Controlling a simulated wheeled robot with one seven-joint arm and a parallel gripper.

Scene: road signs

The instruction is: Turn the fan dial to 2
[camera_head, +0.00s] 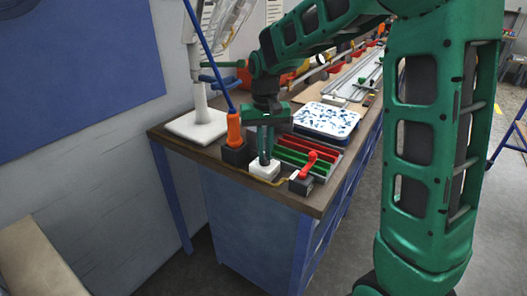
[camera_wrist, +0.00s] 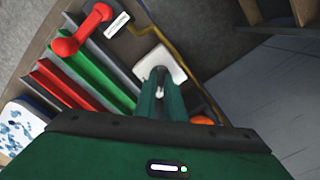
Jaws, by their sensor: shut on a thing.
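A small white box (camera_head: 264,171) sits near the front corner of the workbench, and it also shows in the wrist view (camera_wrist: 176,66). My gripper (camera_head: 265,158) points down onto its top. In the wrist view, my two green fingers (camera_wrist: 160,90) are shut on a small pale piece at the box, which I take to be the fan dial. The fingers hide most of the dial, and I cannot read any numbers. The white fan (camera_head: 197,128) stands on a square base behind, to the left of my arm.
An orange handle on a black block (camera_head: 234,156) stands close on the left. A red lever (camera_head: 306,164) is close on the right. Red and green rails (camera_head: 305,154) and a white-blue tray (camera_head: 327,119) lie behind. A yellow cable runs by the box.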

